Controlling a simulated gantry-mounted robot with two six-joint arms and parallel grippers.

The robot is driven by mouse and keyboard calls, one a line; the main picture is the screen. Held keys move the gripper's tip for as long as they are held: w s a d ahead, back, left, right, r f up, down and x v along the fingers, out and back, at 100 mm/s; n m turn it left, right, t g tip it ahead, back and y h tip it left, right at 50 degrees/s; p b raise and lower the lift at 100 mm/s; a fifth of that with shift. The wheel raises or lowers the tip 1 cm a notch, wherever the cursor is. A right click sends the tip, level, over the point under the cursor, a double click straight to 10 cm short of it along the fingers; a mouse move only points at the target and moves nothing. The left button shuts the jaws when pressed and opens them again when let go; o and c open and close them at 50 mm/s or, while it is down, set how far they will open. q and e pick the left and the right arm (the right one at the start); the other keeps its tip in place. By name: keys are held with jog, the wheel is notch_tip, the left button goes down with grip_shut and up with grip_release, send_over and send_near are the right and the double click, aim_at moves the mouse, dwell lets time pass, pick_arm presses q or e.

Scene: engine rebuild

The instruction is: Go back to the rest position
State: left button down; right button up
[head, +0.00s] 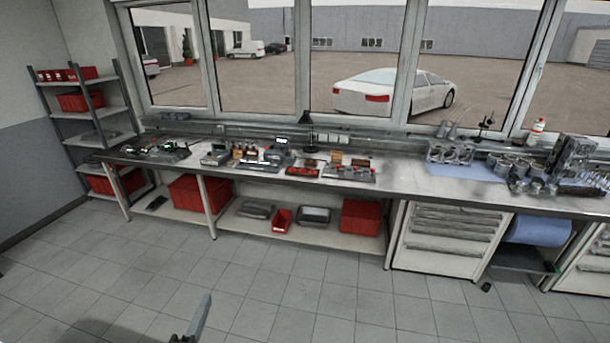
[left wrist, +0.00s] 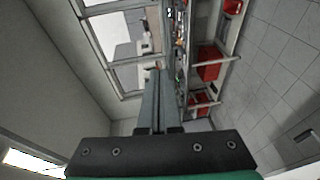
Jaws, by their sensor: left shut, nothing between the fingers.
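My left gripper (head: 199,318) shows at the bottom edge of the head view, above the tiled floor and well short of the workbench. In the left wrist view its two long fingers (left wrist: 155,78) lie together, shut with nothing between them. The workbench (head: 405,188) runs along the window wall. My right gripper is not in either view.
Small parts and tools lie on the bench's left half; engine parts (head: 575,160) stand at its right end. Red bins (head: 200,192) sit on the lower shelf. A shelf rack (head: 88,113) stands in the left corner. The tiled floor (head: 290,285) before the bench is clear.

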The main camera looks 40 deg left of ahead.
pick_arm(q)
jog(key=w+d+r+m+t+h, duration=0.1)
jog(key=w+d+r+t, duration=0.15)
jog(key=r, duration=0.45)
jog(key=w+d+r+m+t, duration=0.2)
jog(key=w+d+r, duration=0.1)
jog(key=r, duration=0.4)
jog(key=w+d+r+m+t+h, duration=0.1)
jog(key=w+d+r+t, duration=0.15)
jog(key=r, duration=0.55)
jog(key=s+d+r+m+t+h, duration=0.3)
jog(key=d+r+m+h, duration=0.2)
jog(key=r+m, duration=0.5)
jog(key=s+d+r+m+t+h, duration=0.3)
jog(key=d+r+m, duration=0.4)
jog(key=r+m, duration=0.4)
jog(key=shift+m+t+h+p, duration=0.3)
jog(key=shift+t+h, duration=0.3)
jog(key=shift+h, duration=0.4)
